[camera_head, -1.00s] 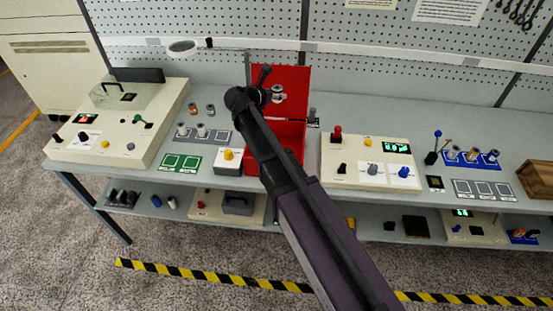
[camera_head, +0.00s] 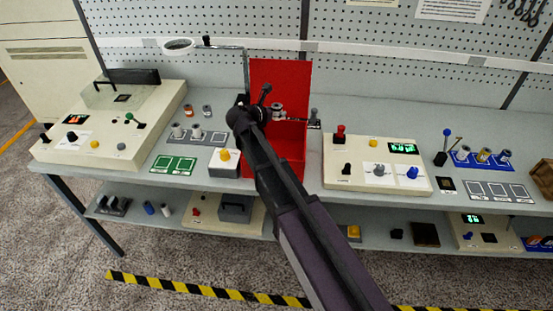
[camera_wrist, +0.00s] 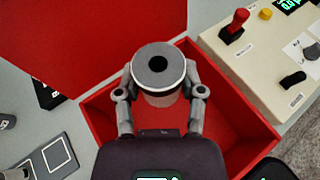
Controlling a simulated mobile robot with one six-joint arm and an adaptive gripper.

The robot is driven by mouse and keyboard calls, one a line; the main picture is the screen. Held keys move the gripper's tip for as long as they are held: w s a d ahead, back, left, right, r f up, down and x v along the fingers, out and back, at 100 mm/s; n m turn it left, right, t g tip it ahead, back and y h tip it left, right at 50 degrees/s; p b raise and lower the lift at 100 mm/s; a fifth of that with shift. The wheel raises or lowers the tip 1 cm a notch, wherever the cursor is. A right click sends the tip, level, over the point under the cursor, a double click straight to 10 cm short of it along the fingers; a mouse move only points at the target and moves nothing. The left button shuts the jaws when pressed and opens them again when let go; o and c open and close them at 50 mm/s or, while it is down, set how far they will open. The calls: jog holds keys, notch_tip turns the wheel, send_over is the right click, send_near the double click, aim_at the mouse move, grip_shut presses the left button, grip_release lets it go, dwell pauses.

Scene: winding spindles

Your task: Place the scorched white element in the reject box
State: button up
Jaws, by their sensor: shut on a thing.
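My gripper (camera_wrist: 158,90) is shut on a pale, grey-white cylindrical element (camera_wrist: 160,62) with a dark hole in its top. In the wrist view the element stands upright between the fingers, above the inside of the open red reject box (camera_wrist: 253,127). In the head view the small element (camera_head: 277,108) shows beside my gripper (camera_head: 268,110), in front of the red raised lid, and the box (camera_head: 291,150) is partly hidden by my arm. The scorch mark cannot be made out.
A control panel with a red knob (camera_head: 375,163) stands right of the box, and a yellow-button box (camera_head: 224,162) left of it. The raised lid (camera_head: 280,80) stands behind.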

jog(key=shift+f, duration=0.15)
notch_tip(320, 180, down, 6)
jog(key=b, duration=0.6)
dwell(0.5)
jog(key=shift+f+b, duration=1.9)
jog(key=shift+b, duration=0.15)
jog(key=shift+f+b, duration=0.55)
jog(key=shift+b, duration=0.05)
jog(key=o, duration=1.2)
jog(key=shift+c, duration=0.2)
jog(key=shift+r, duration=0.25)
